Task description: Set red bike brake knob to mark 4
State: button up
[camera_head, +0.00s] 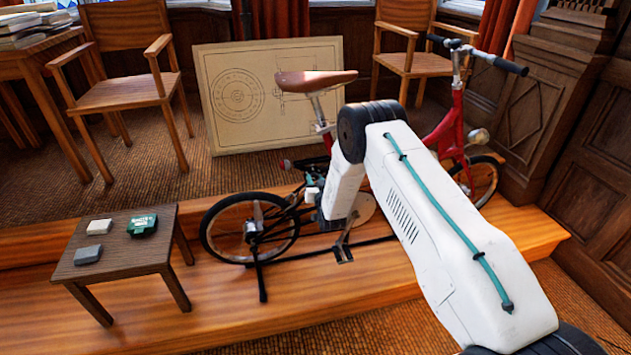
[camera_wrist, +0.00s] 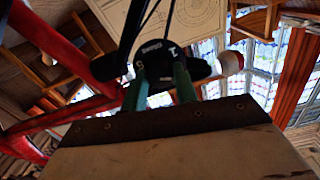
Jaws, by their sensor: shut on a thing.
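The red bike (camera_head: 441,132) stands on a wooden platform, its middle partly hidden behind my white arm. In the wrist view a dark knob (camera_wrist: 156,58) carries small white lettering and marks. A "1" seems to show near its right side; the other marks are too small to read surely. My gripper (camera_wrist: 159,72) has two green fingers shut on the knob, one on each side. I cannot tell which mark the knob is set to. In the head view the knob cannot be made out.
A drafting board (camera_head: 262,95) leans behind the bike. Wooden chairs (camera_head: 125,90) stand at the back. The platform's front edge lies below the bike.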

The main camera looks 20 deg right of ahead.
jog(key=m, duration=0.6)
jog(key=shift+m, duration=0.3)
jog(key=m, duration=1.2)
jog(key=shift+f+m, duration=0.1)
jog(key=shift+m, duration=0.2)
jog(key=m, duration=0.6)
jog(key=shift+m, duration=0.3)
jog(key=o, duration=1)
jog(key=shift+c, duration=0.2)
